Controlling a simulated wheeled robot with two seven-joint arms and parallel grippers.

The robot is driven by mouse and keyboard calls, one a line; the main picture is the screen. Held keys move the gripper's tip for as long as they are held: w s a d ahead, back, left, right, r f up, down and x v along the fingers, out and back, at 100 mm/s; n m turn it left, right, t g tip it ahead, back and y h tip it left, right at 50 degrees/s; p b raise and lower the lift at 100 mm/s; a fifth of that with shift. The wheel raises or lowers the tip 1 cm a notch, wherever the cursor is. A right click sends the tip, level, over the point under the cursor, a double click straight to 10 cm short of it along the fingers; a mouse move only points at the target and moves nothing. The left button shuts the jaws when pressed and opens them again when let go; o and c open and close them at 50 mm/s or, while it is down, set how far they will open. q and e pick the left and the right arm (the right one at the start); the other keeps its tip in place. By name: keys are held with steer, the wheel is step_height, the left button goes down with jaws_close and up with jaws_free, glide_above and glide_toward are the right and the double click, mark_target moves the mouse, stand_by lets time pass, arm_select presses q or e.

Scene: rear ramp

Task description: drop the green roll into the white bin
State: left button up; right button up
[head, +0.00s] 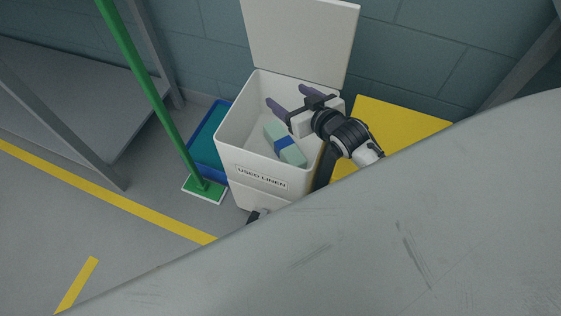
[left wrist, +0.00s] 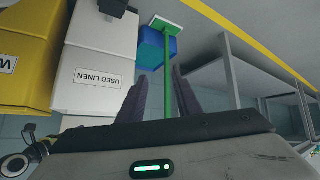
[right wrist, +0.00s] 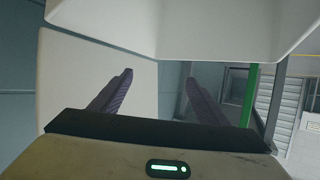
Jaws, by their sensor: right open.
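The white bin (head: 255,190) reads "USED LINEN", and its lid (head: 300,40) stands open at the back. The pale green roll (head: 273,134) has a blue band and lies tilted within the bin's opening, apart from my fingers. I cannot tell whether it touches the bottom. My right gripper (head: 285,96) is open and empty over the back right of the opening. In the right wrist view its fingers (right wrist: 150,92) are apart with nothing between them. My left gripper (left wrist: 160,85) is open and empty in the left wrist view, where the bin (left wrist: 90,95) also shows.
A green pole (head: 150,85) with a flat foot stands left of the bin, before a blue box (head: 212,125). A yellow bin lid (head: 400,122) is at the right. A grey shelf (head: 70,90) is at the left. A large grey surface (head: 380,250) fills the front.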

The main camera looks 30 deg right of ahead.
steer(key=p+v, duration=0.2)
steer(key=v, duration=0.8)
steer(key=shift+s+p, duration=0.15)
steer(key=shift+p, duration=0.15)
steer(key=shift+a+r, duration=0.1)
